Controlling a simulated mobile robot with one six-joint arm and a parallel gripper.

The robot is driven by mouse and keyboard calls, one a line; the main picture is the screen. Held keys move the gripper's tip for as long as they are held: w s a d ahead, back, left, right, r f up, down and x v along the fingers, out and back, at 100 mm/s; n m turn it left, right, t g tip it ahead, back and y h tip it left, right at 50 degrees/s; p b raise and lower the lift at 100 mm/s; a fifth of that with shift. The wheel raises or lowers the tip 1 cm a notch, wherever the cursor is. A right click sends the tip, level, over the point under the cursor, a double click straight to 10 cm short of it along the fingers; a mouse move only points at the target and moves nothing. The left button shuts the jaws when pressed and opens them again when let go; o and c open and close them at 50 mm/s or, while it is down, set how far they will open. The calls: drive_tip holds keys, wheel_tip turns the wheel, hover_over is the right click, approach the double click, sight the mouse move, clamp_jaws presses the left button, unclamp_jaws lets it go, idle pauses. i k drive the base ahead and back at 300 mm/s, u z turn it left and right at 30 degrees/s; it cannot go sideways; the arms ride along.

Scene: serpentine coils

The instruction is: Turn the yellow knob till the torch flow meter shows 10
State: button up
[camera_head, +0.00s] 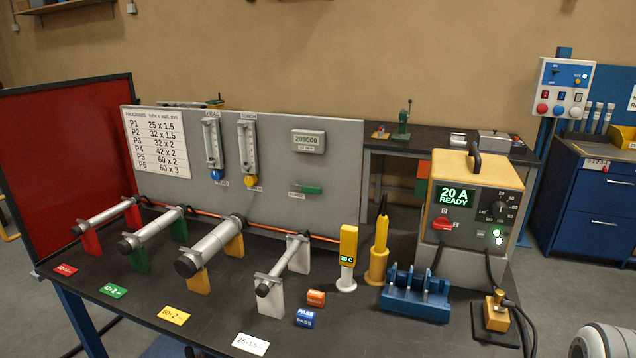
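The yellow knob (251,181) sits at the foot of the right-hand flow meter on the grey upright panel. This torch flow meter (247,146) is a clear vertical tube with a scale, under a label that seems to read TORCH. Its float and reading are too small to tell. A similar flow meter (212,142) with a blue knob (215,175) is mounted to its left.
Several steel tubes on coloured stands, such as the yellow-stand tube (212,245), stand in front of the panel (330,180). A welding power source (470,205) showing 20 A READY, a blue rack (415,292) and yellow holders stand right. A red screen (70,160) stands left.

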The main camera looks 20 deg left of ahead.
sight(249, 180)
drive_tip(key=z, duration=2.2)
drive_tip(key=k, duration=2)
drive_tip(key=u, duration=1.85)
drive_tip(key=i, duration=1)
